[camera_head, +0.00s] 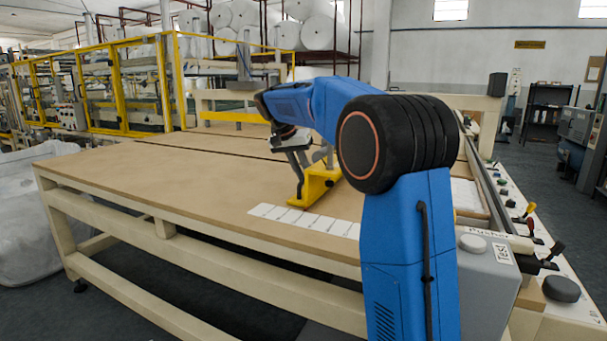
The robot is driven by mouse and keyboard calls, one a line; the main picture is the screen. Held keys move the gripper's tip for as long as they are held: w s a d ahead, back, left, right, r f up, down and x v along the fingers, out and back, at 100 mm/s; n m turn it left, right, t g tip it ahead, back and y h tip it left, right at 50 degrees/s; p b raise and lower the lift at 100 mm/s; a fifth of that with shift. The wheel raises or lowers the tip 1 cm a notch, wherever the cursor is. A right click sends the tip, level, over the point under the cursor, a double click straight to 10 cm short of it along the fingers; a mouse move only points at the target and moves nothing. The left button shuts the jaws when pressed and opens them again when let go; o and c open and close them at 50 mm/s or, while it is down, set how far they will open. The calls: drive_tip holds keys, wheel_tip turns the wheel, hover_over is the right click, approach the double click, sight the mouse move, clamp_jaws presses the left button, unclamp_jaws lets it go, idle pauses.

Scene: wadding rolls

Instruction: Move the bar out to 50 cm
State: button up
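The yellow bar (317,184) lies on the brown tabletop (150,180), near the row of white scale marks (300,219). Its right part is hidden behind my blue arm. The marks are too small to read, and the arm covers part of the row. My gripper (301,166) points down at the bar's far left part, close above or against it; I cannot tell whether it touches. The fingers are small and overlap the bar's upright parts, so I cannot see whether they are open or shut.
A rail with several levers (530,211) and knobs runs along the right. A yellow guard frame (165,85) stands behind. The tabletop left of the bar is clear.

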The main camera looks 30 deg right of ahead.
idle(0.3)
drive_tip(key=v, duration=1.7)
drive_tip(key=shift+r, duration=0.2)
drive_tip(key=shift+a, duration=0.1)
drive_tip(key=s+a+f+n+t+y, duration=0.15)
drive_tip(key=s+f, duration=0.25)
drive_tip(key=s, duration=0.4)
drive_tip(key=s+f+n, duration=0.3)
drive_tip(key=s+f, duration=0.1)
drive_tip(key=s, duration=0.3)
drive_tip(key=s+a+f+n+t+y, duration=0.15)
drive_tip(key=s+f, duration=0.25)
drive_tip(key=s, duration=0.4)
drive_tip(key=s+a+f+n+y, duration=0.1)
drive_tip(key=s+f+n, duration=0.3)
drive_tip(key=s+f, duration=1.6)
wheel_tip(320, 180, down, 2)
drive_tip(key=shift+a+f+t+y, duration=0.1)
drive_tip(key=shift+a+t+y, duration=0.25)
drive_tip(key=shift+a, duration=0.4)
